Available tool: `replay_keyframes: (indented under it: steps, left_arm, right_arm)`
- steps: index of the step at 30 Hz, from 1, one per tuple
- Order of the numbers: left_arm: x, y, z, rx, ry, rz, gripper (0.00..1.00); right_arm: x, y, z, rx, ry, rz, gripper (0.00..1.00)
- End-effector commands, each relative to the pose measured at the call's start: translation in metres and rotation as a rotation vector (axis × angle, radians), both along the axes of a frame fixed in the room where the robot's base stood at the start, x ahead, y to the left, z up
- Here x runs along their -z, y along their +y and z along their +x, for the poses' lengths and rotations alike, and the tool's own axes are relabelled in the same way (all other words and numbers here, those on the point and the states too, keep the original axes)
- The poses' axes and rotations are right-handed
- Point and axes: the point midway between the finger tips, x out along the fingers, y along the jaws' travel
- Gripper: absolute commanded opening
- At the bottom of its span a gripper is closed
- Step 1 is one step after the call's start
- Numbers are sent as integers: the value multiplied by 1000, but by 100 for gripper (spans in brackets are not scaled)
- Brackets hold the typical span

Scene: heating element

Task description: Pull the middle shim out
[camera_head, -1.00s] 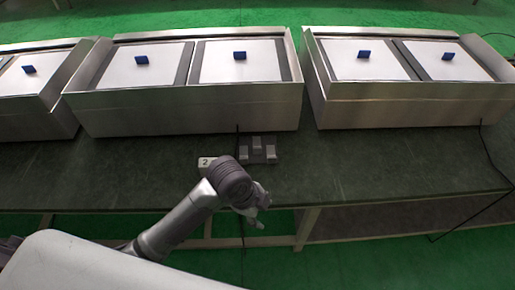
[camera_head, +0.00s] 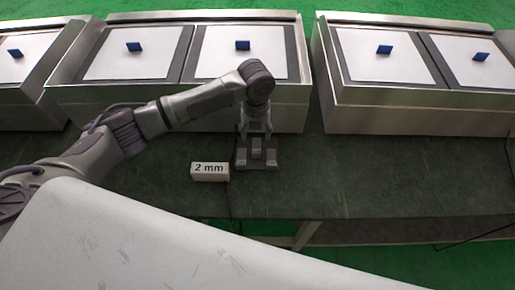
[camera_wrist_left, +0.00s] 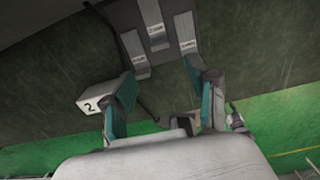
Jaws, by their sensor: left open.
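A dark holder (camera_head: 257,167) stands on the green-grey table with three light shims in it. The middle shim (camera_head: 257,154) sits farther back than the two outer ones. In the left wrist view the middle shim (camera_wrist_left: 153,22) is at the top, between the left shim (camera_wrist_left: 135,51) and the right shim (camera_wrist_left: 186,31). My left gripper (camera_head: 256,130) is over the back of the holder in the head view. In the left wrist view its teal-padded fingers (camera_wrist_left: 163,84) are wide apart with nothing between them. The shims lie beyond the fingertips. My right gripper is not in view.
A white block marked "2 mm" (camera_head: 210,172) is left of the holder; it also shows in the left wrist view (camera_wrist_left: 97,104). Metal units (camera_head: 180,108) with white panels and blue tabs line the back. The table right of the holder is clear.

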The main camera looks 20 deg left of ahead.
Motion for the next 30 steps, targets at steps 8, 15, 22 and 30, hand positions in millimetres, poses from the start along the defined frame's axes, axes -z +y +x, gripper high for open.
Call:
replay_keyframes:
  steps: [8,15,22,30]
  left_arm:
    - [62,0,-1,-3,3,0,58]
    - [100,0,0,-4,1,0,58]
    - [113,0,0,-1,-1,0,58]
    - [113,0,0,-2,-1,-1,53]
  right_arm:
    - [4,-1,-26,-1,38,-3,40]
    - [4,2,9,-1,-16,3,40]
    - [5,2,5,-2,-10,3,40]
    - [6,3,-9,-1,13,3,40]
